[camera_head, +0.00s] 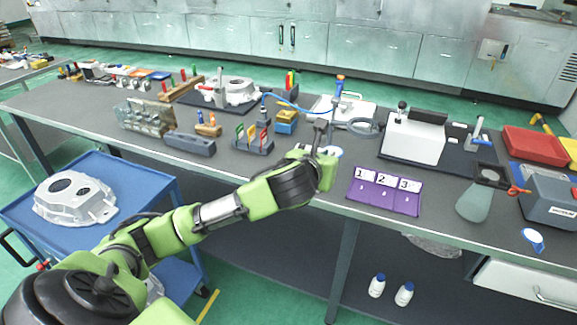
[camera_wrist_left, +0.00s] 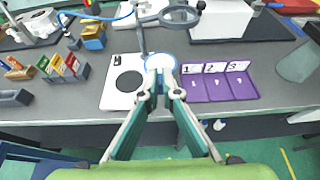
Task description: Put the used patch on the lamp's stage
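The used patch, a round white disc with a blue rim, is at my left gripper's fingertips in the left wrist view (camera_wrist_left: 160,61) and in the head view (camera_head: 334,151). My left gripper (camera_wrist_left: 160,68) has its fingertips close together on its near edge; it also shows in the head view (camera_head: 324,150). The lamp has a magnifier ring (camera_wrist_left: 180,15) on a thin post. Its stage, a white plate with a black disc (camera_wrist_left: 109,93), lies left of the fingertips; the gripper hides it in the head view. My right gripper is out of view.
A purple mat numbered 1, 2, 3 (camera_head: 383,202) lies to the right. A colored card rack (camera_head: 253,146) stands left. A white boxy device (camera_head: 413,138) stands at back right. Another blue-and-white round item (camera_head: 532,238) lies near the right edge.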

